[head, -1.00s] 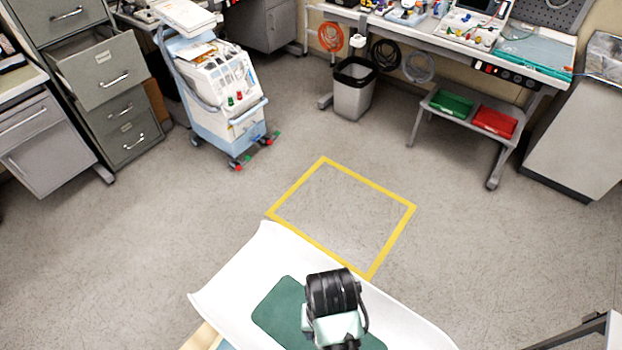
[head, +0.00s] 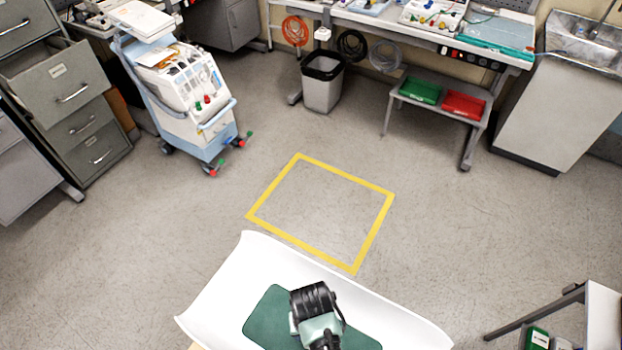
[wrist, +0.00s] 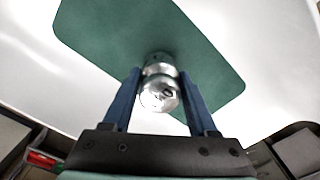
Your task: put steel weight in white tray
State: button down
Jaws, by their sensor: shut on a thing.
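The steel weight (wrist: 159,94) is a small shiny cylinder with a narrower neck. My gripper (wrist: 160,75) is shut on it, with one blue finger on each side. Below it is a green mat (wrist: 95,25) on a broad white tray with raised, curved sides (wrist: 30,75). In the head view the white tray (head: 215,290) is at the bottom centre, and my arm's dark wrist hides the weight and part of the green mat (head: 265,318). I cannot tell whether the weight touches the mat.
A yellow taped square (head: 380,230) marks clear floor beyond the tray. A white and blue cart (head: 190,95) stands at the left by grey drawers (head: 90,130). A bin (head: 322,85) and a workbench (head: 440,35) are at the back. A small grey-legged table (head: 600,310) is at the lower right.

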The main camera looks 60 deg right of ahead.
jog(key=shift+w+d+f, duration=0.1)
jog(key=shift+w+f, duration=0.05)
jog(key=shift+f, duration=0.45)
jog(key=shift+f, duration=0.2)
jog(key=shift+c, duration=0.9)
grip_release()
jog(key=shift+r, duration=0.1)
